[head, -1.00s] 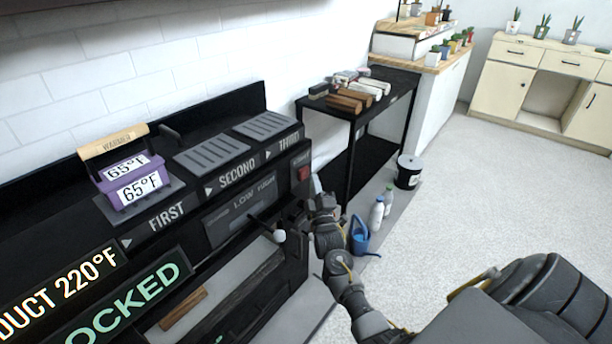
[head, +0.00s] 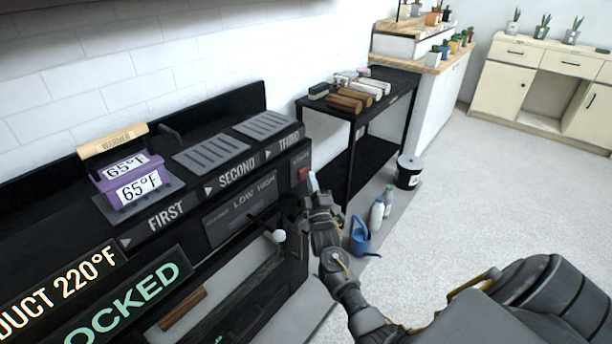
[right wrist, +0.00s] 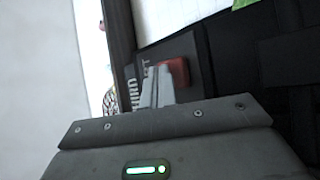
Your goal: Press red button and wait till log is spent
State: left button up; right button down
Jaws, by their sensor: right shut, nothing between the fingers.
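The red button (head: 303,174) is at the right end of the black stove's front panel, just right of the label THIRD. In the right wrist view the red button (right wrist: 178,71) shows just right of my fingertips. My right gripper (head: 313,183) is shut and empty, its pale fingers pointing up beside the button. The closed fingers also show in the right wrist view (right wrist: 160,78); I cannot tell whether they touch the button. A brown log (head: 183,309) lies in the stove's lower opening. My left gripper is not in view.
A purple warmer (head: 131,184) reading 65°F sits on the FIRST plate. A lit sign (head: 120,300) ends in "OCKED". A black table (head: 345,112) holds several logs. A blue watering can (head: 361,238), bottles and a bucket (head: 408,172) stand nearby. Floor at right is clear.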

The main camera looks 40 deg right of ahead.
jog(key=shift+w+a, duration=0.1)
jog(key=shift+w, duration=0.2)
dwell(0.4)
jog(key=shift+s, duration=0.15)
jog(key=shift+s+d+p, duration=0.25)
jog(key=shift+s+p, duration=0.3)
jog(key=shift+s, duration=0.25)
jog(key=s+d+p, duration=0.1)
jog(key=s+p, duration=0.2)
jog(key=s, duration=0.2)
jog(key=shift+s+d, duration=0.4)
